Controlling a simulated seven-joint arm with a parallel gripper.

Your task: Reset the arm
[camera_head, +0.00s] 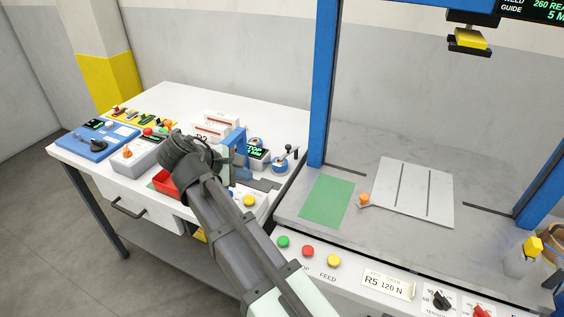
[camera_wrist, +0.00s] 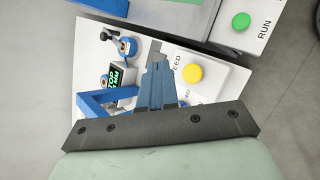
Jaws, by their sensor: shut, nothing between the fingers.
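My gripper (camera_wrist: 157,66) shows in the wrist view as two grey-blue fingers pressed together, with nothing between them. It hangs above the white panel of the small station on the side table, next to a yellow button (camera_wrist: 193,73). In the head view my dark arm reaches from the bottom middle up and left over that table. The fingers cannot be made out clearly there. I cannot tell from the views whether the fingertips touch the panel.
A blue bracket (camera_wrist: 92,106), a small display (camera_wrist: 122,77) and a lever (camera_wrist: 112,39) stand close to the fingers. A red tray (camera_head: 164,184) lies beside my arm. The blue press frame (camera_head: 323,80) rises to the right, with a green pad (camera_head: 327,200) and grey sheet (camera_head: 413,188) on its bed.

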